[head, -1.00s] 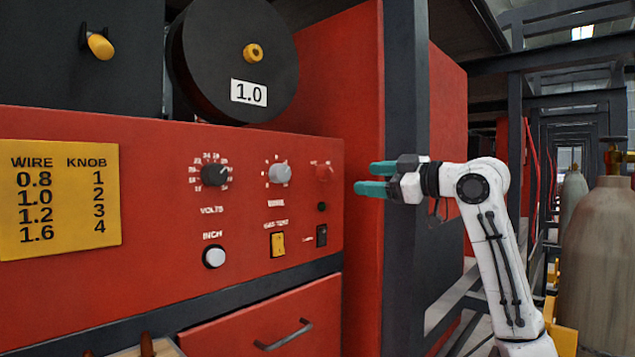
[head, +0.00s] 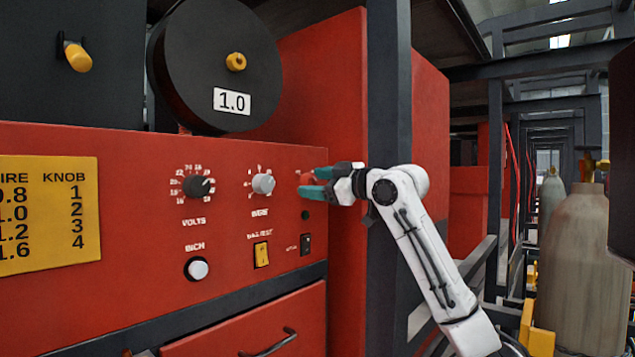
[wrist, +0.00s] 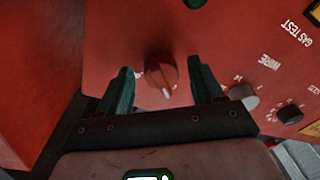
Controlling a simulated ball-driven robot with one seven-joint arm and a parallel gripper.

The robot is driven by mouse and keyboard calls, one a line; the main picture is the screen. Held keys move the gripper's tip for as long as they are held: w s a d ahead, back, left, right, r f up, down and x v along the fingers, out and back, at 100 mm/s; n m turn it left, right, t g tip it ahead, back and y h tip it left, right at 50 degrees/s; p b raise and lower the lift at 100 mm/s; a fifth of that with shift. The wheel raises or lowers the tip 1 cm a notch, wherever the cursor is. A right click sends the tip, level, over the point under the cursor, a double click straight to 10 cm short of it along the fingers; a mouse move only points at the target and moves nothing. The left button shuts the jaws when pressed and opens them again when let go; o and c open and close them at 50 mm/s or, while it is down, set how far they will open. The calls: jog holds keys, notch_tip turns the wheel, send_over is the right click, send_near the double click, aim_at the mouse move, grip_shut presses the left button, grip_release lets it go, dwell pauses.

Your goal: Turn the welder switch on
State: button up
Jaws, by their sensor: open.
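A red rotary switch (wrist: 161,72) with a pale pointer mark sits on the red welder panel (head: 130,165). In the wrist view it shows between my two teal fingers, its mark toward my palm. My gripper (head: 311,182) is open in front of the panel's right end; its two fingers also show in the wrist view (wrist: 160,64), one on each side of the switch. In the head view the fingers partly cover the switch. I cannot tell whether they touch it. A small black rocker switch (head: 306,244) is lower on the panel.
A grey knob (head: 263,184), a black volts knob (head: 198,187), a yellow gas test switch (head: 261,254) and a white button (head: 197,269) are on the panel. A dark post (head: 389,120) stands beside my arm. Gas cylinders (head: 585,260) stand at the right.

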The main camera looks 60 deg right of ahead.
jog(key=shift+c, duration=0.3)
jog(key=c, duration=1)
